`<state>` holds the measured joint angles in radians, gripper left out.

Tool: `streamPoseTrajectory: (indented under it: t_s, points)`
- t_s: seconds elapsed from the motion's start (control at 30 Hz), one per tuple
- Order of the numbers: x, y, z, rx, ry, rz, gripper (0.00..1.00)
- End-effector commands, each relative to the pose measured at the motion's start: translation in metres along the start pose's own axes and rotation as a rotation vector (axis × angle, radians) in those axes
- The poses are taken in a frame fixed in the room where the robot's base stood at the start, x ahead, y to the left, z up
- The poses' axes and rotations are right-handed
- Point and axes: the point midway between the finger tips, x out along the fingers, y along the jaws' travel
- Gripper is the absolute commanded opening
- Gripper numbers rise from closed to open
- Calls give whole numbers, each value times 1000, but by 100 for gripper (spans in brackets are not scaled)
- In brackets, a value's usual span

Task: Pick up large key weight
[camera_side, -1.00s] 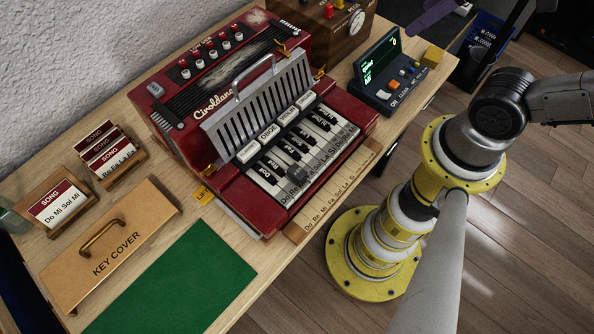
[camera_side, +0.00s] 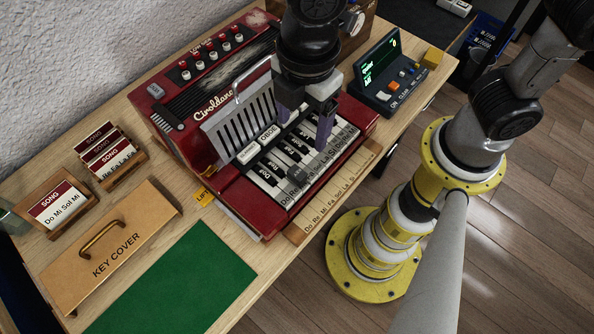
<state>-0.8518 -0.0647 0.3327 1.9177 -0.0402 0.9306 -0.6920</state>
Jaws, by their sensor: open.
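My gripper (camera_side: 304,132) points down over the upper part of the keyboard (camera_side: 272,180). Its two purplish fingers are spread apart with nothing seen between them. My gripper hides some voice buttons and part of the upper keys.
The raised slotted grille (camera_side: 232,125) with its handle stands close left of my gripper. A console with a green display (camera_side: 378,70) is at right. The key cover (camera_side: 110,243), song cards (camera_side: 60,207) and green mat (camera_side: 180,285) lie at left and front.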

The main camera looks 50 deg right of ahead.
Motion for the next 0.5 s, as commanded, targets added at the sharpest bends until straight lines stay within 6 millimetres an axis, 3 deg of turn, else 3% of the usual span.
streamPoseTrajectory:
  t_s: [0.5]
  points:
    - [77,-2,-1,-4,-1,0,78]
